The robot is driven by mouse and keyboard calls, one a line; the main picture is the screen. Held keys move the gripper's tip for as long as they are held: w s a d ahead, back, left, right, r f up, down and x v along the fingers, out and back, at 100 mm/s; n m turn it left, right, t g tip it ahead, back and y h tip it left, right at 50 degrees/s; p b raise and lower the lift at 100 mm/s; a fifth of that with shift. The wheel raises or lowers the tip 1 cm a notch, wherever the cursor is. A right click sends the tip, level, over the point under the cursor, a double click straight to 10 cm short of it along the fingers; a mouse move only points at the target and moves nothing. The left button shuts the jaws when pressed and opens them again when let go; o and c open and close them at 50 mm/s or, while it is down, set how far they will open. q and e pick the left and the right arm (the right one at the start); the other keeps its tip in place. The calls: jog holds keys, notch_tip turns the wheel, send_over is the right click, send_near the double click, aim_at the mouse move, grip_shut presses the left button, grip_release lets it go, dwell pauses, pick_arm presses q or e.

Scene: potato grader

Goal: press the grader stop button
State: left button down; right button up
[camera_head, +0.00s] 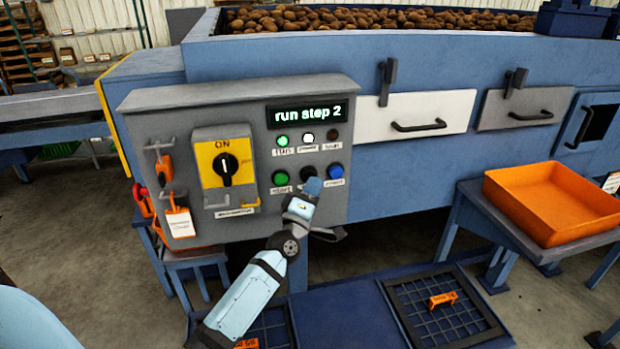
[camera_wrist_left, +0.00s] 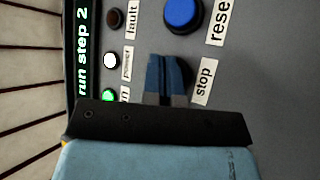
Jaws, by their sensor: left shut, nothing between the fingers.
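The grey control panel (camera_head: 240,110) faces me, its display (camera_head: 307,113) reading "run step 2". The black stop button (camera_head: 306,172) sits between the green start button (camera_head: 280,178) and the blue reset button (camera_head: 335,171). My left gripper (camera_head: 312,187) is shut and empty, with its blue fingertips right in front of the stop button. In the left wrist view the shut fingers (camera_wrist_left: 169,72) cover most of the dark stop button (camera_wrist_left: 187,70), beside its "stop" label (camera_wrist_left: 203,82). I cannot tell whether the tips touch it. My right gripper is not in view.
The green run lamp (camera_head: 282,140) is lit; the white lamp (camera_head: 308,138) is beside it. A yellow switch plate (camera_head: 215,175) with a black knob marked ON is left of the buttons. An orange tray (camera_head: 555,205) stands at right. Potatoes (camera_head: 370,20) lie along the top.

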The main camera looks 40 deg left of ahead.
pick_arm(q)
jog(key=shift+w+a, duration=0.25)
jog(key=shift+a, duration=0.05)
dwell(0.4)
jog(key=shift+s+d, duration=0.65)
jog(key=shift+d, duration=0.05)
jog(key=shift+p, duration=0.3)
jog(key=s+d+p, duration=0.1)
jog(key=s+d, duration=0.2)
jog(key=shift+s+d, duration=0.1)
jog(key=shift+d, duration=0.3)
dwell(0.8)
